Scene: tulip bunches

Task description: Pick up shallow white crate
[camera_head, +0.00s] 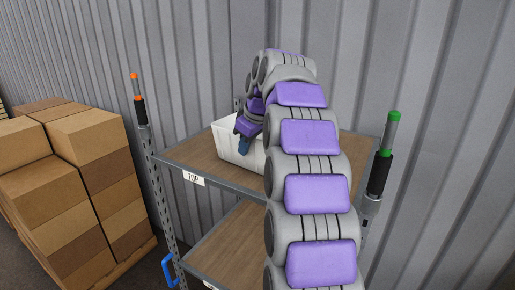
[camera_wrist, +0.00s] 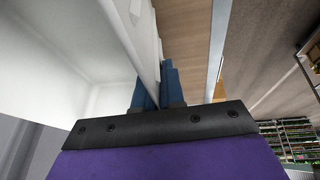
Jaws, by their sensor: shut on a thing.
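The shallow white crate (camera_head: 228,140) rests on or just above the wooden top shelf of a metal rack; my arm hides its right part. My gripper (camera_head: 244,146) reaches down over the crate's near wall with its blue fingers. In the wrist view, the white crate (camera_wrist: 75,50) fills the left side, and its wall runs between the fingers of my gripper (camera_wrist: 157,92). The gripper is shut on this wall. The part of the crate's inside that shows looks empty.
The rack's top shelf (camera_head: 193,152) carries a TOP label (camera_head: 193,178), with a lower shelf (camera_head: 230,245) beneath. Posts with orange (camera_head: 138,98) and green (camera_head: 391,130) tips rise at its sides. Stacked cardboard boxes (camera_head: 70,170) stand left. A corrugated wall (camera_head: 190,60) is close behind.

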